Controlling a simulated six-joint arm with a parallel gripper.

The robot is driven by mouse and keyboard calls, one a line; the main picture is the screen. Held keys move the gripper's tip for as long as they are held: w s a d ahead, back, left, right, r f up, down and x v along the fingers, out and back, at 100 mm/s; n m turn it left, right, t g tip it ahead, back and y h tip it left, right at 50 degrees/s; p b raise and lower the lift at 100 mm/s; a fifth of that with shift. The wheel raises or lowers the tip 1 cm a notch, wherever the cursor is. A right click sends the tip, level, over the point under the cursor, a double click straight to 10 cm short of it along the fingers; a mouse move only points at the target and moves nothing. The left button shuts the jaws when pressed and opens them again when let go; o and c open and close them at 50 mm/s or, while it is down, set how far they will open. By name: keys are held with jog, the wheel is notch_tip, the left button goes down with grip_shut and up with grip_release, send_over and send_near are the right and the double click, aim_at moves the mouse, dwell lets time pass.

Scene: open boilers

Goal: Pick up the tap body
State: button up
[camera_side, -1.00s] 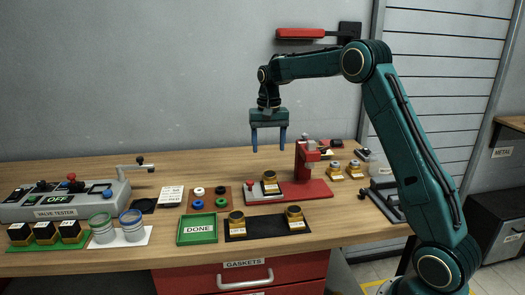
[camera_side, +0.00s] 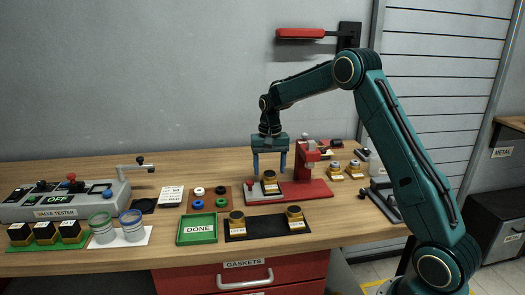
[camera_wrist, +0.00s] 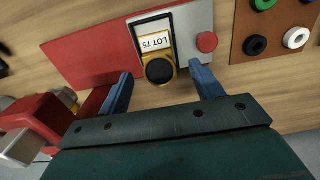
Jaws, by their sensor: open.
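A brass tap body with a black top and a white label (camera_side: 270,185) stands on the grey plate at the left of the red fixture. In the wrist view the tap body (camera_wrist: 160,67) shows its black round end and a label reading LOT 75. My gripper (camera_side: 269,172) is open and points down over it. In the wrist view the gripper's blue fingers (camera_wrist: 161,78) stand apart, one to each side of the tap body. I cannot tell whether the fingertips are level with it.
The red fixture's post (camera_side: 303,163) rises just right of my gripper. A red knob (camera_wrist: 207,42) sits beside the tap body. Similar brass parts stand on a black mat (camera_side: 265,228) in front. A green DONE tray (camera_side: 198,229) lies left of that mat.

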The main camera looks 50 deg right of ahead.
aim_at(270, 175)
jog(key=shift+f, duration=1.6)
jog(key=shift+r, duration=0.1)
jog(key=c, duration=1.4)
jog(key=shift+r, duration=0.1)
notch_tip(270, 175, up, 20)
jog(key=shift+f, duration=0.1)
jog(key=shift+f, duration=0.15)
